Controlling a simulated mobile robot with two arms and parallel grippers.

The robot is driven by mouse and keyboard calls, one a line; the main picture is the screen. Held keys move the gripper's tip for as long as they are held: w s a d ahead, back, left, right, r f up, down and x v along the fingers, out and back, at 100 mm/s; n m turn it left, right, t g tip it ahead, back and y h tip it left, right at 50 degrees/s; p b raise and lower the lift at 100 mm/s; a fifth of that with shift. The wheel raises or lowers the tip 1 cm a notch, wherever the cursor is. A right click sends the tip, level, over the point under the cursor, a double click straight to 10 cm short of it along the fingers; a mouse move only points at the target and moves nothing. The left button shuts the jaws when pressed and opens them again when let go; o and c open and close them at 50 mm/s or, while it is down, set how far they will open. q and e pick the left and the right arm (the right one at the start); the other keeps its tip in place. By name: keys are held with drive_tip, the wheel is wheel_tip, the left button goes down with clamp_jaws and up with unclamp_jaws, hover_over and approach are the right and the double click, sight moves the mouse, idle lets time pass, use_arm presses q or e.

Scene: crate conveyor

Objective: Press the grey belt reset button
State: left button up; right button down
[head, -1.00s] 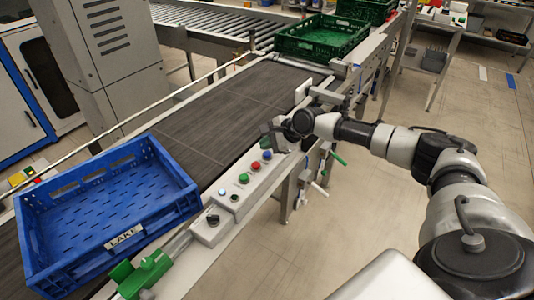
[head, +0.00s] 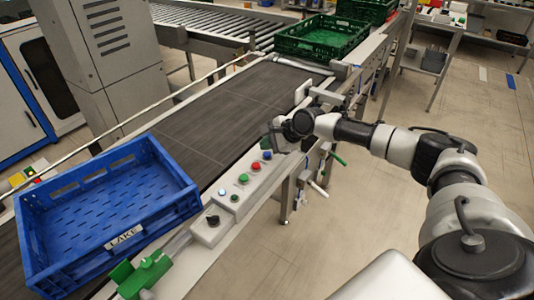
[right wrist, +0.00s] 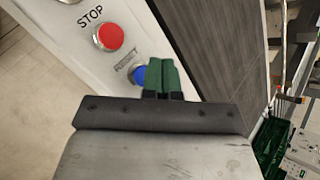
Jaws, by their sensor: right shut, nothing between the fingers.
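The control box (head: 238,186) stands on the near side of the belt. Its button labelled RESET looks blue, not grey, in the right wrist view (right wrist: 139,75), with a metal ring. It also shows as a blue button (head: 267,155) in the head view. A red button (right wrist: 109,37) labelled STOP is beside it. My right gripper (right wrist: 163,72) has green fingertips, shut together with nothing between them. They appear right beside the blue button and partly cover its edge; I cannot tell whether they touch it. My left gripper is not in view.
A green button (head: 243,179) and a black knob (head: 212,220) are further along the box. A blue crate (head: 190,203) labelled LAKE sits on the belt (head: 205,120) at the left. A green crate (head: 309,51) stands at the far end. The middle belt is clear.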

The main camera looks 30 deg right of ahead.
sight(267, 155)
drive_tip(key=shift+f, duration=0.1)
idle(0.6)
drive_tip(key=shift+f, duration=0.25)
drive_tip(key=shift+f, duration=0.55)
idle(0.8)
drive_tip(key=shift+r+p, duration=0.1)
drive_tip(key=shift+p, duration=0.2)
drive_tip(key=shift+r+p, duration=0.75)
drive_tip(key=shift+p, duration=0.25)
wheel_tip(267, 155, up, 5)
drive_tip(key=p, duration=0.5)
drive_tip(key=shift+r+p, duration=0.1)
drive_tip(key=shift+p, duration=0.3)
